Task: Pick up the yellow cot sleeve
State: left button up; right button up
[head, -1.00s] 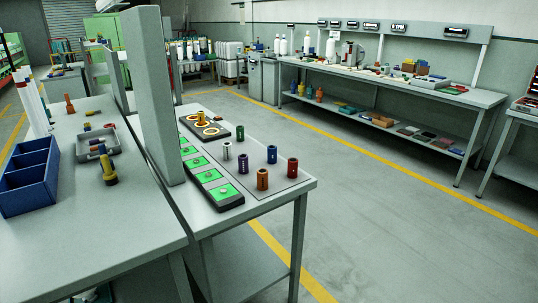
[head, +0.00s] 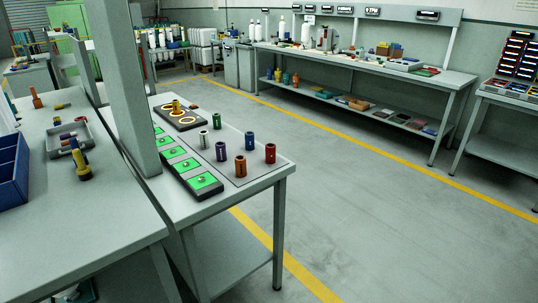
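A yellow-orange piece (head: 177,106) stands upright on a black board (head: 192,125) with pale rings, at the table's far end. It is the most yellow piece there; whether it is a sleeve is too small to tell. Neither of my grippers is in view.
A row of green pads (head: 190,163) lies along the table's left side, beside a tall grey panel (head: 122,80). The left table holds a grey tray (head: 52,151), a blue bin (head: 10,172) and a yellow-black object (head: 81,166). The floor (head: 370,220) right of the tables is clear.

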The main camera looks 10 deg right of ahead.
aim_at(176, 105)
jog(key=i+l+z, duration=0.55)
jog(key=i+z, duration=1.15)
jog(key=i+u, duration=0.2)
jog(key=i, duration=0.25)
jog(key=i+u, duration=0.2)
jog(key=i, duration=0.2)
jog(key=i+l+u, duration=0.2)
jog(key=i, duration=0.25)
jog(key=i+l+u, duration=0.2)
jog(key=i, duration=0.2)
jog(key=i+j+u, duration=0.2)
jog(key=u, duration=0.3)
jog(key=i+u, duration=0.8)
jog(key=u, duration=0.15)
jog(key=i+l+u, duration=0.2)
jog(key=u, duration=0.25)
jog(key=i+l, duration=0.05)
jog(key=i, duration=0.05)
